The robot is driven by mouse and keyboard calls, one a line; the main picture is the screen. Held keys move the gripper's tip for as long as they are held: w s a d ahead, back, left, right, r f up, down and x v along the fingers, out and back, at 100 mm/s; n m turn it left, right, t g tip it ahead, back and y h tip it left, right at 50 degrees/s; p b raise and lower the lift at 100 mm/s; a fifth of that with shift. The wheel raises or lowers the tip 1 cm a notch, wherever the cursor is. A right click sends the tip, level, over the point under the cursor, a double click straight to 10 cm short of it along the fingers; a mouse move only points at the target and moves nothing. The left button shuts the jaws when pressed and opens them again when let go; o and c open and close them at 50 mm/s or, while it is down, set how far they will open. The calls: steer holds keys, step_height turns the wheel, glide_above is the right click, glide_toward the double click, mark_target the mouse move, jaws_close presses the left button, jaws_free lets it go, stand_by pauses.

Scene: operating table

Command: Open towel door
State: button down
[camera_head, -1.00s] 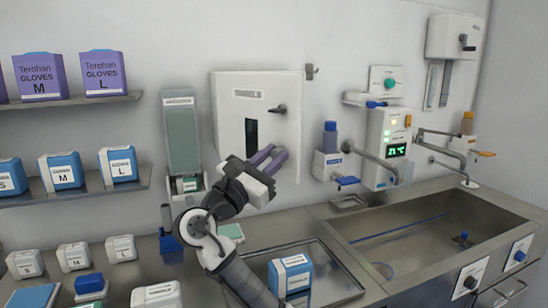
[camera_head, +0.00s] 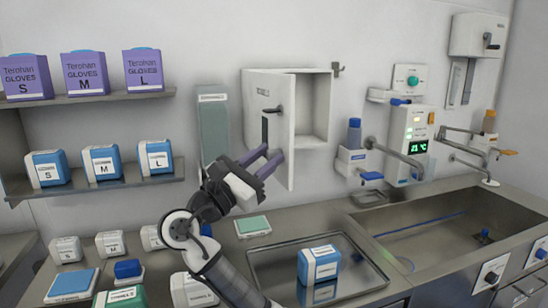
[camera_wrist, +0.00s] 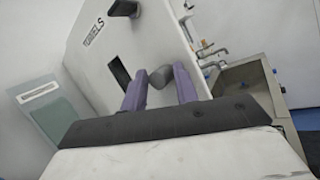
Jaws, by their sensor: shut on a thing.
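The white towel door (camera_head: 279,87) stands swung out from its wall cabinet (camera_head: 315,103), hinged at the left, with the empty-looking pale inside showing at the right. A dark handle (camera_head: 273,110) sits on the upper door front, above a black slot. My gripper (camera_head: 276,151) is at the door's lower right part. In the wrist view the door (camera_wrist: 97,70) fills the middle, with its towels label at the top. A rounded grey knob (camera_wrist: 160,77) lies between my two purple fingers, and my gripper (camera_wrist: 160,73) is shut on it. The knob is hidden in the head view.
A green-fronted dispenser (camera_head: 214,128) hangs left of the cabinet. A blue-capped dispenser (camera_head: 353,140) is on the wall at the right. Below is a metal tray (camera_head: 262,278) holding a blue box (camera_head: 319,263). A sink (camera_head: 440,235) lies to the right.

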steer(key=shift+w+a+r+n+t+y, duration=0.15)
steer(key=shift+a+n+t+y, duration=0.1)
steer(key=shift+a, duration=0.2)
steer(key=shift+w+a+r+n+t+y, duration=0.15)
steer(key=shift+a+t, duration=0.1)
steer(key=shift+a, duration=0.15)
steer(key=c, duration=1.3)
jaws_free()
steer(key=shift+f, duration=0.1)
steer(key=shift+o, duration=0.2)
steer(key=shift+w+a+f, duration=0.15)
steer(key=shift+a, duration=0.1)
steer(key=shift+d, duration=0.1)
steer(key=shift+d, duration=0.1)
steer(key=b+v, duration=0.2)
steer(key=v, duration=1.1)
steer(key=shift+s, duration=0.35)
